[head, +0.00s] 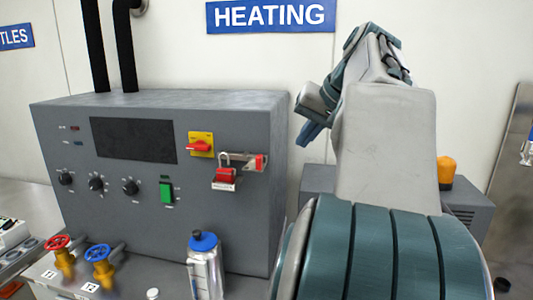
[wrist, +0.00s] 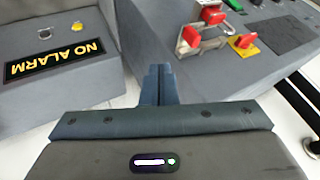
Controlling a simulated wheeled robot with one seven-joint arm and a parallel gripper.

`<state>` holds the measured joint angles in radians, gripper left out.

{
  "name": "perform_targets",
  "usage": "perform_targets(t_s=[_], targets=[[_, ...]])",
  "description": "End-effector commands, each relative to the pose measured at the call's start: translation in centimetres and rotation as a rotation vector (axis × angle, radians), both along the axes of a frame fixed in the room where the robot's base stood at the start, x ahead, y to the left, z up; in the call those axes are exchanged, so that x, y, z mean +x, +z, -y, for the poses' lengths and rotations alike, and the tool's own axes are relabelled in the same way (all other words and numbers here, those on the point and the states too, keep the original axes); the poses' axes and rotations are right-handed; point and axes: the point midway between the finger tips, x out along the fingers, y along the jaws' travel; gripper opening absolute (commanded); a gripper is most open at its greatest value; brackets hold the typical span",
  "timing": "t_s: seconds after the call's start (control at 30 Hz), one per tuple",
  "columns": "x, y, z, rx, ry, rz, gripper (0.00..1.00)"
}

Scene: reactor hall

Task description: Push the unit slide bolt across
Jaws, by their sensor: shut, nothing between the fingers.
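The slide bolt is on the front of the grey unit (head: 90,210), right of the yellow switch plate. Its red end (head: 260,162) is at the right of a metal bracket. A red padlock (head: 226,175) with a metal shackle hangs at the bracket's left. In the wrist view, which is turned over, the red bolt end (wrist: 190,37) is at the bracket's left and the padlock (wrist: 213,14) is above. My gripper (head: 308,137) is shut and empty, to the right of the bolt and apart from it. Its fingertips (wrist: 160,70) also show in the wrist view.
A yellow plate with a red rotary switch (head: 200,146) is left of the bolt. A green switch (head: 166,192) is lower down. A bottle with a blue cap (head: 204,265) stands before the unit. A NO ALARM box (wrist: 60,95) is on the other side of my fingers.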

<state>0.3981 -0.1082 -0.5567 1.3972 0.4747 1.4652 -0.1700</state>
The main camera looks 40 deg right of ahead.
Motion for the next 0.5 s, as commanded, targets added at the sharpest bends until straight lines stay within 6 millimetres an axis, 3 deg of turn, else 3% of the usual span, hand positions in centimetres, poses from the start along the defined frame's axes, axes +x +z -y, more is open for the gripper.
perform_targets(t_s=[0.33,0.5], targets=[[4.5,-6.0,-0.3,0.004,0.003,-0.004,0.0],[6.5,-5.7,-2.0,0.001,0.005,-0.001,0.0]])
